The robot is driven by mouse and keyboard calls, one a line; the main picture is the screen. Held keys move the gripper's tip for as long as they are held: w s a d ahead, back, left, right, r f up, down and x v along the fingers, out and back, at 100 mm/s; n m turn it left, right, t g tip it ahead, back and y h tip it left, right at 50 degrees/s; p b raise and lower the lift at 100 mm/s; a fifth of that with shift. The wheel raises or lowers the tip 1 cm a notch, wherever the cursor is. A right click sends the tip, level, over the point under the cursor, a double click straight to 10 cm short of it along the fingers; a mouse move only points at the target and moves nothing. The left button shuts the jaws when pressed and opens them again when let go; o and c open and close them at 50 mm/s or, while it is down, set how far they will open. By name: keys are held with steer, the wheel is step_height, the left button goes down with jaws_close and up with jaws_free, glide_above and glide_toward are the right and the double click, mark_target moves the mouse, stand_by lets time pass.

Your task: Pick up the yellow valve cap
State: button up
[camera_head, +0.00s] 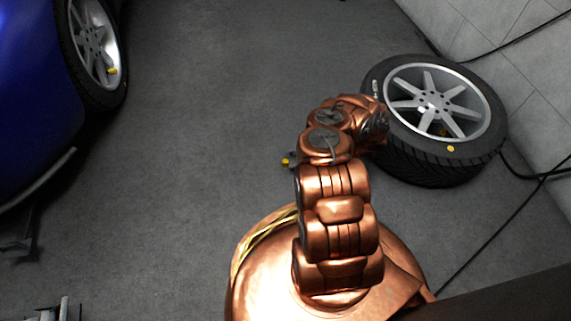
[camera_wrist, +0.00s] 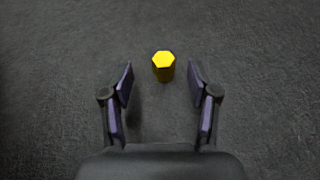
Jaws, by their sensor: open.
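The yellow valve cap (camera_wrist: 163,66) stands on the dark grey floor in the wrist view, with its six-sided top facing up. My gripper (camera_wrist: 160,75) is open, with one finger to the left and one to the right of the cap. The cap appears between the fingertips, with a gap on each side; its height relative to them is hard to tell. In the head view, a small yellow cap (camera_head: 285,161) shows just left of my arm, beside a small grey part. Most of my gripper is hidden there behind my copper arm.
A loose tyre on a silver wheel (camera_head: 437,165) lies right of my arm, with yellow spots on it. A blue car (camera_head: 35,80) with a wheel (camera_head: 95,45) stands at left. Black cables run along the pale wall at right. The floor between car and arm is clear.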

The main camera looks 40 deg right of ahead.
mark_target(286, 161)
steer(key=b+x, duration=0.2)
steer(key=x, duration=0.2)
steer(key=shift+w+f, duration=0.2)
steer(key=shift+w+a+b, duration=0.15)
steer(key=shift+b, duration=0.15)
steer(key=shift+c, duration=0.4)
steer(key=c, duration=1)
steer(key=shift+o, duration=0.2)
steer(key=shift+r, duration=0.15)
